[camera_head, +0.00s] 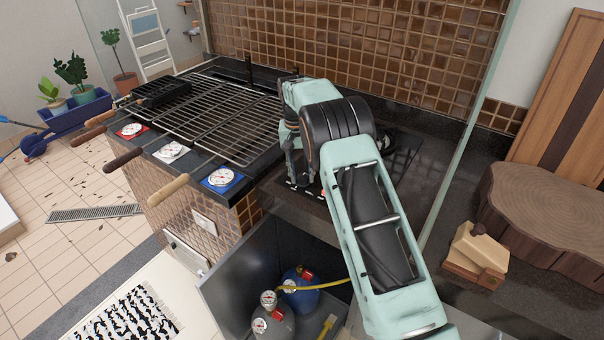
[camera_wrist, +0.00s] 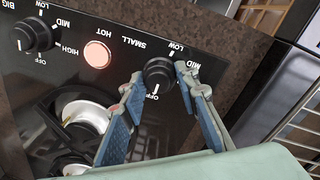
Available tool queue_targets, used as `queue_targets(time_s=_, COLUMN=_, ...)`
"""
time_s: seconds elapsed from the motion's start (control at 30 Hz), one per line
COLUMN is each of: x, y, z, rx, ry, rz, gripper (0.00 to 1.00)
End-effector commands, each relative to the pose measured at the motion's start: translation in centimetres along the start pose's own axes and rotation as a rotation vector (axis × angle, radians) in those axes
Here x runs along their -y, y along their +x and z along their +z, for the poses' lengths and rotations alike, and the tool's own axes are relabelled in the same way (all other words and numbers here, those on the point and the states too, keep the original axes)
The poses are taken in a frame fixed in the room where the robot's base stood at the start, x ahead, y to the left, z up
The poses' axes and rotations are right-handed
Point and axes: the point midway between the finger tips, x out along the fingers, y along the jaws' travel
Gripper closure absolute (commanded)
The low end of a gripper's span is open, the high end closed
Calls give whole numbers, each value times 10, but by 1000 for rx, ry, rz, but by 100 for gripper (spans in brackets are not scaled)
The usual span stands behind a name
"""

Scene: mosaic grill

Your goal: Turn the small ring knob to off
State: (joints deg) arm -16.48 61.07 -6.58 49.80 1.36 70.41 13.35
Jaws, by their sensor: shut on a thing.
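In the wrist view, the small ring knob (camera_wrist: 160,72) is black and round, on a black glossy panel beside the word SMALL. LOW is printed above it, and a white mark shows at its lower edge. The fingers hide part of the knob's scale. In the head view, my arm bends down over the black cooktop (camera_head: 408,160) and hides the knob.
In the wrist view, the big knob (camera_wrist: 33,36) and a lit red HOT lamp (camera_wrist: 97,54) are to the left. Ring burners (camera_wrist: 86,116) are below them. In the head view, a grill grate (camera_head: 215,115) stands left of my arm, and a wooden block (camera_head: 476,252) lies right.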

Motion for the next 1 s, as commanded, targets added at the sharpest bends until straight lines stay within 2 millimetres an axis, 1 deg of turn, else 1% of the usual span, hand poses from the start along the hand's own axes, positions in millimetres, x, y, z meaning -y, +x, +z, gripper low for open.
queue_targets(time_s=0.3, x=0, y=-1, z=0, rx=-1, ry=3, rz=-1, gripper=96)
queue_targets(time_s=0.33, x=0, y=-1, z=0, rx=-1, ry=3, rz=-1, gripper=70)
queue_targets(time_s=0.4, x=0, y=-1, z=0, rx=-1, ry=3, rz=-1, gripper=63)
queue_targets(time_s=0.5, x=0, y=0, z=0, rx=-1, ry=2, rz=-1, gripper=53)
queue_targets(time_s=0.8, x=0, y=-3, z=0, rx=-1, ry=2, rz=-1, gripper=53)
queue_targets(time_s=0.87, x=0, y=-8, z=-1, rx=-2, ry=2, rz=-1, gripper=53)
queue_targets(time_s=1.0, x=0, y=-30, z=-1, rx=-5, ry=2, rz=-2, gripper=53)
